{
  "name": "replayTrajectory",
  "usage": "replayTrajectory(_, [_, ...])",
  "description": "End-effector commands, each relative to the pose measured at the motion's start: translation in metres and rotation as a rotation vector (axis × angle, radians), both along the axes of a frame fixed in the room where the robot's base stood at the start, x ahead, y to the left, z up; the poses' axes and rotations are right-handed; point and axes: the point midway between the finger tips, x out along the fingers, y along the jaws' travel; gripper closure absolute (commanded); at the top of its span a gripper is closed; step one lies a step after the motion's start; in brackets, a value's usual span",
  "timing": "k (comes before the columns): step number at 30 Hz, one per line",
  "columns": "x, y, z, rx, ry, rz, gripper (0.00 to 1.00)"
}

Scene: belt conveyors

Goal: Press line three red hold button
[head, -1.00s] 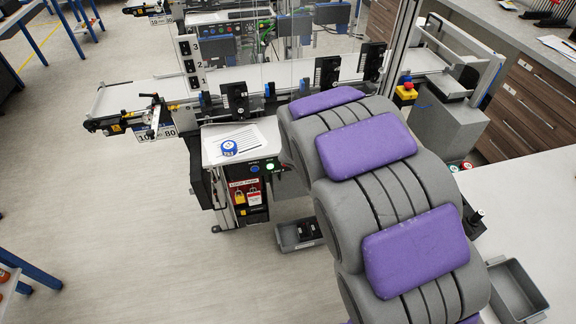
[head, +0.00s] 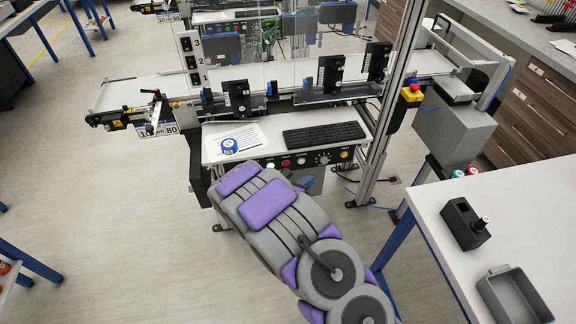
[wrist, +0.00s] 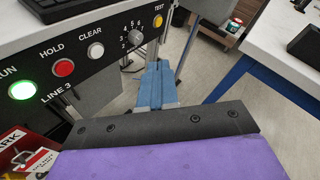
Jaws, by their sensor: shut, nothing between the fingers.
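The red HOLD button (wrist: 64,67) is on the black LINE 3 panel (wrist: 110,45) in the wrist view, between the lit green RUN button (wrist: 22,90) and the white CLEAR button (wrist: 96,50). In the head view the HOLD button (head: 286,163) shows small on the panel below the white shelf. My gripper (wrist: 158,68) is shut and empty, its blue fingers pressed together. In the wrist view its tips appear right of the HOLD and CLEAR buttons, below the selector knob (wrist: 136,37), apart from HOLD. In the head view my gripper (head: 307,183) is small, just below the panel.
A yellow TEST button (wrist: 158,20) is at the panel's right. A white table (head: 430,205) stands to the right.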

Motion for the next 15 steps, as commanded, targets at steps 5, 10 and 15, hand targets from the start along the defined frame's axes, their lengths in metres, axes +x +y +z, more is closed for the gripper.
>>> replayTrajectory(5, [-0.002, 0.041, -0.043, -0.062, 0.065, 0.145, 1.00])
replayTrajectory(10, [-0.003, 0.057, -0.059, -0.087, 0.090, 0.206, 1.00])
replayTrajectory(15, [-0.003, 0.059, -0.062, -0.090, 0.093, 0.217, 1.00])
